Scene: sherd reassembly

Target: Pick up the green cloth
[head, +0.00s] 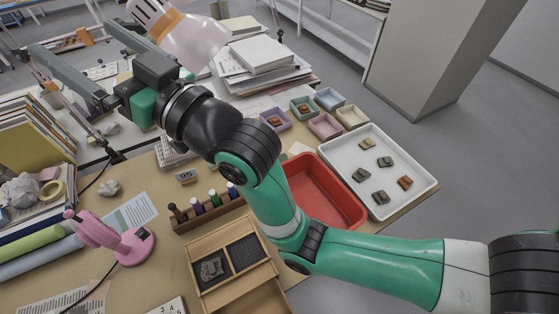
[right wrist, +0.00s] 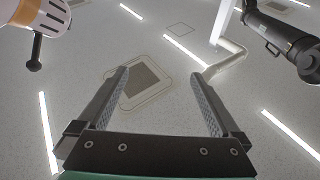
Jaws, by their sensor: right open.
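I cannot make out a green cloth in either view. My right gripper (head: 68,36) is at the upper left of the head view, raised above the far left part of the desk. In the right wrist view its two fingers (right wrist: 163,95) are wide apart with nothing between them, and they face the ceiling. My right arm crosses the middle of the desk and hides part of it. My left gripper is not in view.
A pale lamp head (head: 185,32) hangs close to my right gripper. A red tray (head: 352,213) and a white tray (head: 425,184) with several sherds lie at the right. A wooden box (head: 236,292), a pink lamp (head: 135,247) and rolled green paper (head: 32,241) lie nearer the front.

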